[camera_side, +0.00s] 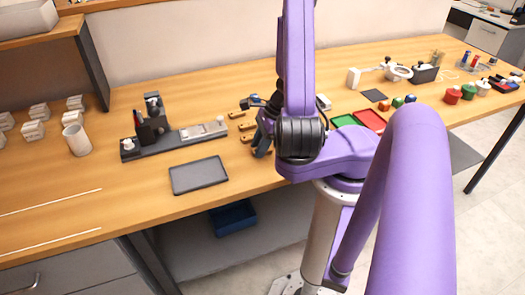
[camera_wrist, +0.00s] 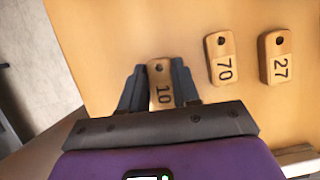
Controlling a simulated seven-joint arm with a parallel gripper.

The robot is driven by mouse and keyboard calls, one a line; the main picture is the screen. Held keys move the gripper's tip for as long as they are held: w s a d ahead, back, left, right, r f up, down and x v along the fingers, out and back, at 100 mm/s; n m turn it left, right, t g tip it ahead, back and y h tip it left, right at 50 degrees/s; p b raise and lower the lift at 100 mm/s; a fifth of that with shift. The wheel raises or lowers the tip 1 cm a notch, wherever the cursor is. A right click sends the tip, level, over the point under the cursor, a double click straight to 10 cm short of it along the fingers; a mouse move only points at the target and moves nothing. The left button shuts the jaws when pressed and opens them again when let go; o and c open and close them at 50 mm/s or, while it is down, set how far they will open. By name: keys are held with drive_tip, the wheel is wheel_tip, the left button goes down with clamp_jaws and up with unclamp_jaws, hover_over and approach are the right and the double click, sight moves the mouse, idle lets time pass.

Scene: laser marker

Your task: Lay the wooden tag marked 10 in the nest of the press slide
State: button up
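The wooden tag marked 10 (camera_wrist: 160,82) is between the two fingers of my gripper (camera_wrist: 159,85) in the wrist view. The fingers lie along its two long sides and no gap shows, so my gripper looks shut on it. Whether the tag is clear of the table cannot be told. In the side view my gripper (camera_side: 262,142) is low over the table, partly hidden by my arm. The press slide (camera_side: 203,131) is the pale-topped part at the right end of the dark press (camera_side: 150,125), left of my gripper. Its nest is too small to make out.
Tags marked 70 (camera_wrist: 221,58) and 27 (camera_wrist: 277,57) lie right of the held tag in the wrist view. A dark grey tray (camera_side: 199,176) lies in front of the press. A white cup (camera_side: 77,140) stands left. Red (camera_side: 370,120) and green trays are right of my arm.

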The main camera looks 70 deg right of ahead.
drive_tip(key=shift+r, duration=0.15)
clamp_jaws()
drive_tip(key=shift+r, duration=4.75)
drive_tip(key=w+a+r+n, duration=0.1)
drive_tip(key=w+a+r, duration=0.15)
drive_tip(key=w, duration=0.25)
drive_tip(key=w+a+r, duration=0.1)
drive_tip(key=w+r, duration=0.2)
drive_tip(key=w, duration=0.2)
approach(187, 133)
drive_tip(key=shift+w+a+f+g, duration=0.15)
drive_tip(key=shift+w+a+f, duration=0.1)
drive_tip(key=shift+a, duration=0.25)
drive_tip(key=shift+w+a+f+g, duration=0.15)
drive_tip(key=shift+w+a+f, duration=0.1)
drive_tip(key=shift+a, duration=0.2)
drive_tip(key=shift+w+d+f, duration=0.1)
drive_tip(key=shift+w+f, duration=0.35)
drive_tip(key=shift+f, duration=1.7)
drive_tip(key=shift+f, duration=0.25)
